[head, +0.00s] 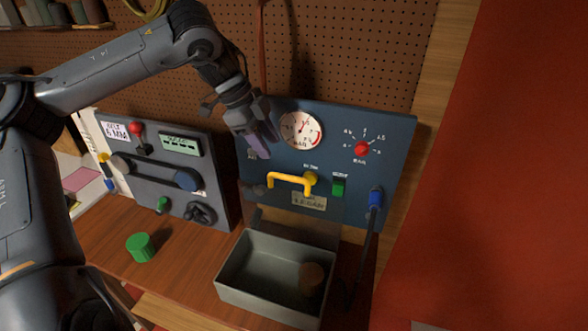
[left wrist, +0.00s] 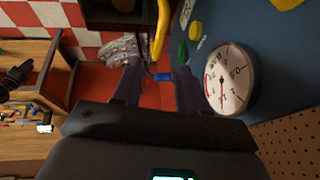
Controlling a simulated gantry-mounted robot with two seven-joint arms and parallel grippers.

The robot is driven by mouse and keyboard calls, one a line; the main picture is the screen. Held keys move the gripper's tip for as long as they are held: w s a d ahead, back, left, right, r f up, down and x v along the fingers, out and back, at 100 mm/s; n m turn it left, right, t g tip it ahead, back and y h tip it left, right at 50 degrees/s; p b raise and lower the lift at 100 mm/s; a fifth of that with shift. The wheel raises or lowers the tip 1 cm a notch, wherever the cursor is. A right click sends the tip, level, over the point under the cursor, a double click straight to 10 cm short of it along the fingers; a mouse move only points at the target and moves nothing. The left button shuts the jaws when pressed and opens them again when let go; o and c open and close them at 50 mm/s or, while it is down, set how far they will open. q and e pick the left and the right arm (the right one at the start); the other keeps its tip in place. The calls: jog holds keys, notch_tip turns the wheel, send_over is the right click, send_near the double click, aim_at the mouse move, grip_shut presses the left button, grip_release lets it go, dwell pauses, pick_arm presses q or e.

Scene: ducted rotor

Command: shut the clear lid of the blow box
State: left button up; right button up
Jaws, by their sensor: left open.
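The blow box (head: 258,292) is a grey open-topped tray below the blue panel, with a brown round piece (head: 312,277) inside. Its clear lid (head: 318,218) is hard to make out; it seems to stand raised against the panel, with a yellow bar handle (head: 289,179) at its upper part. The handle also shows in the left wrist view (left wrist: 161,32). My left gripper (head: 262,143) is open and empty, in front of the panel, left of the round gauge and above the handle. Its two fingers show apart in the left wrist view (left wrist: 160,90). My right gripper is not identifiable.
The blue panel (head: 400,135) carries a gauge (head: 300,129), a red knob (head: 361,148), a green switch (head: 338,187) and a blue fitting (head: 376,198) with a dark hose. A grey panel (head: 150,150) stands left. A green cylinder (head: 140,246) stands on the wooden bench (head: 185,265).

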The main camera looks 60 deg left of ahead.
aim_at(287, 176)
pick_arm(q)
jog(key=p+x, duration=0.1)
jog(key=x, duration=0.6)
jog(key=shift+f, duration=0.35)
jog(key=shift+p+x, duration=0.3)
jog(key=shift+x, duration=0.65)
grip_shut()
